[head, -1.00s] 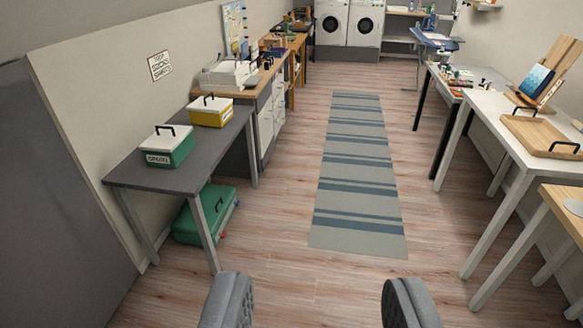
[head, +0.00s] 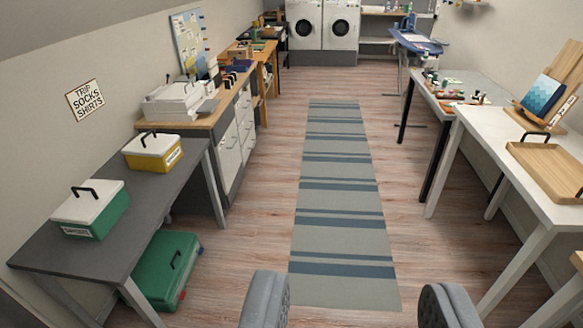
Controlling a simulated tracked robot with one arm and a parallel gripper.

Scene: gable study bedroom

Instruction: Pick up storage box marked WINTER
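My gripper (head: 357,300) shows as two grey padded fingers at the bottom edge, wide apart with nothing between them. It is open, above the floor. No label that I can read says WINTER. A green box with a white lid and black handle (head: 93,210) stands on the dark grey table at left; its front label is too small to read. A yellow box with a white lid (head: 153,152) stands behind it; its label is also unreadable. An all-green box (head: 168,270) sits on the floor under the table; no label is legible on it.
The grey table (head: 150,210) and a wooden-topped drawer unit (head: 236,130) line the left wall. A sign (head: 86,100) reads TRIP SOCKS SHIRTS. A striped rug (head: 340,200) lies along the clear aisle. White tables with a wooden tray (head: 552,172) line the right side.

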